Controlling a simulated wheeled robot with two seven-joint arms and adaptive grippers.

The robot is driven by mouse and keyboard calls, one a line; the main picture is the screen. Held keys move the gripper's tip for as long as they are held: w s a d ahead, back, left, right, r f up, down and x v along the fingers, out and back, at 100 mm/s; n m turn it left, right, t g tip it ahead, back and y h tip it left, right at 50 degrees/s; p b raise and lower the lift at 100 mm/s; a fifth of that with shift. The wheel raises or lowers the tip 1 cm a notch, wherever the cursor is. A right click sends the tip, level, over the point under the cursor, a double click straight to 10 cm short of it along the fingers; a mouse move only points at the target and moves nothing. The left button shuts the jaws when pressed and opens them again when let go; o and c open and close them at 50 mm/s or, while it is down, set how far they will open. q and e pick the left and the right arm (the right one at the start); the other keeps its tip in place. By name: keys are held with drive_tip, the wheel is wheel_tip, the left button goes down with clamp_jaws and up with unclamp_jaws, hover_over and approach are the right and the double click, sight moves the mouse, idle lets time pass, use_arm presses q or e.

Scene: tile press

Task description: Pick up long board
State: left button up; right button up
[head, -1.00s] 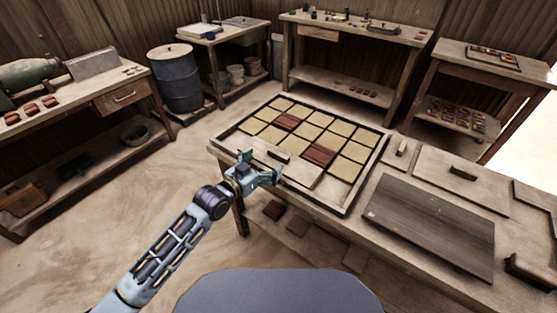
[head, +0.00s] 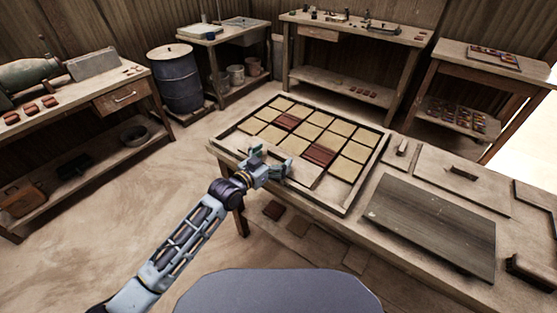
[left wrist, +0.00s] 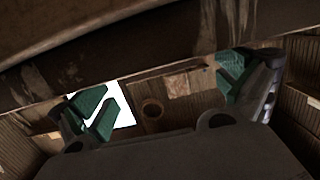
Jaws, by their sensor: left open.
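A long pale board (head: 305,178) lies along the near side of the tile frame (head: 345,208) on the table. Its handle, a raised bar, is now hidden behind my left gripper. My left gripper (head: 270,153) is open over the board's left part; I cannot tell whether it touches. In the left wrist view, its green fingertips (left wrist: 165,92) are spread apart with nothing clearly between them. A dark wooden surface (left wrist: 150,45) crosses close in front of them; I cannot tell whether it is the board or the table. My right gripper is out of view.
The frame holds pale tiles (head: 297,137) and some red-brown ones (head: 319,154). A dark grey panel (head: 430,225) and a pale board with a handle (head: 460,180) lie to the right. A blue barrel (head: 177,82) and workbenches stand behind. Floor at left is open.

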sight(275, 162)
use_arm(q)
drive_tip(key=shift+w+d, duration=0.2)
drive_tip(key=shift+w, duration=0.05)
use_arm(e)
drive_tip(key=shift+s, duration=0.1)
use_arm(q)
drive_tip(key=c, duration=1.3)
drive_tip(key=shift+o, duration=0.2)
drive_tip(key=shift+r, duration=0.1)
drive_tip(key=shift+r, duration=0.5)
wheel_tip(275, 162, up, 9)
drive_tip(key=p, duration=0.1)
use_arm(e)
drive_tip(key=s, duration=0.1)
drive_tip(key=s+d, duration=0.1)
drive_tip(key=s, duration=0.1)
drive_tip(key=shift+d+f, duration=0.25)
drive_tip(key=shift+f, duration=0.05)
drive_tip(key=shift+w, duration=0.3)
